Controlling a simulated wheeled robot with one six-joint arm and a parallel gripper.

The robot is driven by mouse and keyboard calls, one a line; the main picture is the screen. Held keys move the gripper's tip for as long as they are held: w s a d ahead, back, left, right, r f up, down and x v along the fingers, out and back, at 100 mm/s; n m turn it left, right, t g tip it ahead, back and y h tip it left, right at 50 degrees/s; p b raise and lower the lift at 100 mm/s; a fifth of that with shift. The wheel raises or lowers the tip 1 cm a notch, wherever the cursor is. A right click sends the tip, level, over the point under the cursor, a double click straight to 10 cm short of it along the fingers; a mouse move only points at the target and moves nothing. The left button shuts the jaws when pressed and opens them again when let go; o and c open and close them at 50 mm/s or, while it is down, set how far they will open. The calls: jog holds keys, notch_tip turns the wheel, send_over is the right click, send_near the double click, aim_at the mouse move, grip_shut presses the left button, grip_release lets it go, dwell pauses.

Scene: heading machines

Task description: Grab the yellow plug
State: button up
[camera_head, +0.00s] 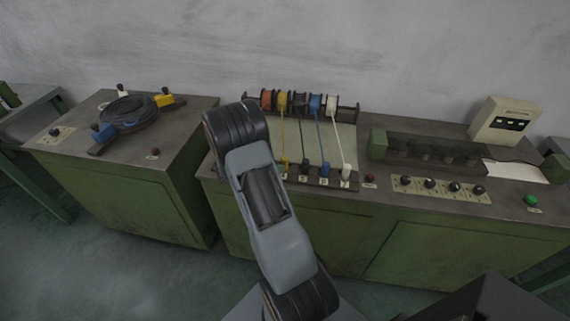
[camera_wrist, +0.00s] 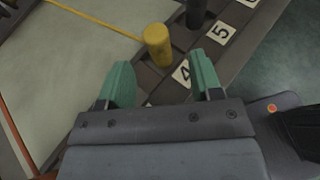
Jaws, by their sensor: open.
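The yellow plug (camera_wrist: 158,45) stands upright on the dark strip beside the label "4" in the wrist view, with a yellow cord running from it to the upper left. My gripper (camera_wrist: 162,74) has two green fingers spread apart with nothing between them. The plug lies just beyond the fingertips, roughly centred between them in the picture. In the head view the yellow plug (camera_head: 285,162) is at the end of the yellow cord, close to my arm and partly hidden. My gripper is hidden behind my arm there.
A black plug (camera_wrist: 196,13) stands close beside the yellow one, near label "5". A blue plug (camera_head: 325,168) and a white plug (camera_head: 347,170) are farther right. Cord spools (camera_head: 300,102) sit at the back.

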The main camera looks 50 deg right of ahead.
jog(key=shift+p+x, duration=0.6)
jog(key=shift+x, duration=1.85)
jog(key=shift+w+f, duration=0.15)
jog(key=c, duration=1)
